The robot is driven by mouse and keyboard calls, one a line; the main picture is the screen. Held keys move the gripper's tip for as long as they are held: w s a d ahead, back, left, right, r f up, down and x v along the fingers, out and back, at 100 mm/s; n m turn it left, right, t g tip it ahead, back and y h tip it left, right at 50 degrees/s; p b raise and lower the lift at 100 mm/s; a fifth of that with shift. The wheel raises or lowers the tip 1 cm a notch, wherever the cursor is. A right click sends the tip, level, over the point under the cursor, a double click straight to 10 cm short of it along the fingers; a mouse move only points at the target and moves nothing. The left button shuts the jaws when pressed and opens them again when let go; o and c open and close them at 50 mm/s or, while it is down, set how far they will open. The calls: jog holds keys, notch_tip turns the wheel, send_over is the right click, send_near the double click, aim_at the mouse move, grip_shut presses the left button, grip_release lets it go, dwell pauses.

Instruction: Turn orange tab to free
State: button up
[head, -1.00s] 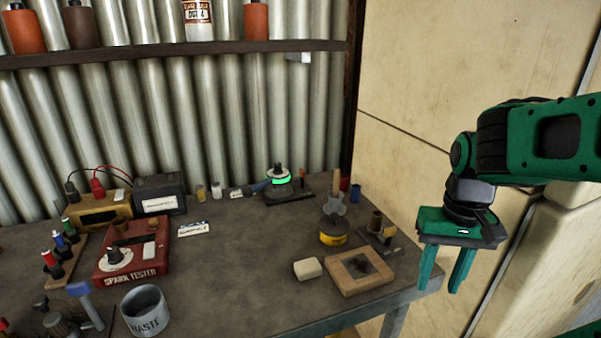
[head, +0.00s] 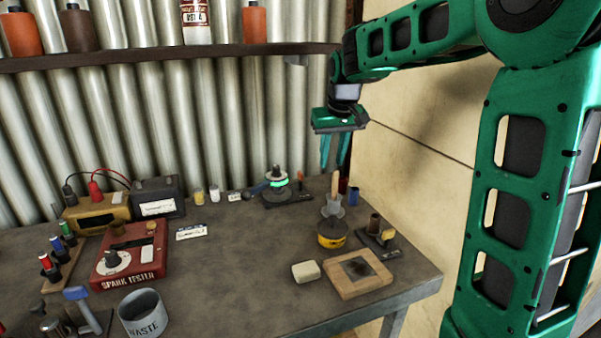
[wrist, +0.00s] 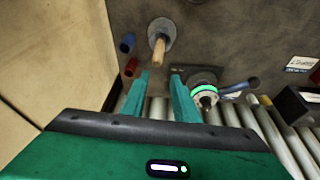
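A small orange upright piece (head: 300,176), likely the orange tab, stands at the right end of a dark base plate (head: 297,196) near the back wall. On that plate, to its left, sits a round fixture with a glowing green ring (head: 278,184). My gripper (head: 334,168) points down, open and empty, above the back right of the bench, right of the tab in the head view. The wrist view shows the green-ringed fixture (wrist: 203,91) beside the right finger. I cannot make out the tab there; the finger may hide it.
A wooden frame (head: 357,274) and a pale block (head: 305,271) lie in front. The bench centre is clear. Corrugated wall is close behind.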

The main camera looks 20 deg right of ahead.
jog(key=n, duration=0.1)
send_near(301, 173)
jog(key=shift+t+y, duration=0.3)
jog(key=shift+t, duration=0.1)
jog(key=x, duration=0.8)
jog(key=shift+s+d+f, duration=0.2)
jog(key=shift+f, duration=0.15)
jog(key=shift+c, duration=0.6)
grip_shut()
